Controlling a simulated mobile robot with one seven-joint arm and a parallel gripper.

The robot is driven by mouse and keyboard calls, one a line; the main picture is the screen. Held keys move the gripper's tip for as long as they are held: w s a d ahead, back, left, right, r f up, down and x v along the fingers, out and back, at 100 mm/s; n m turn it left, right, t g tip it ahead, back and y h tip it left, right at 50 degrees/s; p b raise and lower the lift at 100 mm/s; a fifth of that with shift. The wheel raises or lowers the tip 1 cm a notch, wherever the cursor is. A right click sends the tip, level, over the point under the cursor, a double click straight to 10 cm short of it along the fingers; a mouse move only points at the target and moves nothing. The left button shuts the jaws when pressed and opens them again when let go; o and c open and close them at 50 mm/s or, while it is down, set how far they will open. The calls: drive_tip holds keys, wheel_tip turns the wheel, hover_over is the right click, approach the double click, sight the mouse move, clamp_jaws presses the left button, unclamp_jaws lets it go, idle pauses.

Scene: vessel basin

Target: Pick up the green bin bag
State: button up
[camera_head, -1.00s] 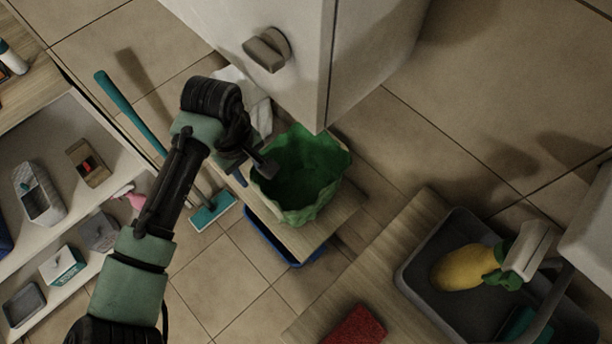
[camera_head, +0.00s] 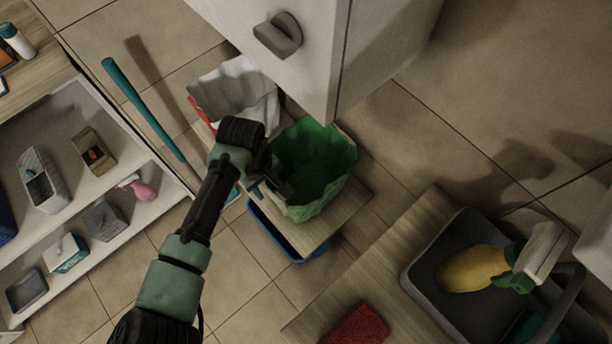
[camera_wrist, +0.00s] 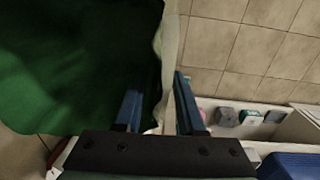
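The green bin bag (camera_head: 325,160) stands open-mouthed on a wooden board between the cabinet and the counter. It fills the left of the wrist view (camera_wrist: 70,60). My gripper (camera_head: 270,190) is at the bag's left rim in the head view. In the wrist view my gripper (camera_wrist: 158,105) has its two blue fingers apart. The left finger lies over the green bag, and the right finger is outside it against the tile floor. A pale strip runs between the fingers; I cannot tell what it belongs to. Contact with the rim is unclear.
A white bag (camera_head: 235,90) in a red bin stands behind my arm. A blue bin (camera_head: 275,238) shows below the board. The cabinet (camera_head: 300,60) is close above the bag. A grey basin (camera_head: 425,265) with a yellow bottle and a shelf (camera_head: 75,170) flank the area.

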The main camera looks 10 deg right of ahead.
clamp_jaws()
idle(1.3)
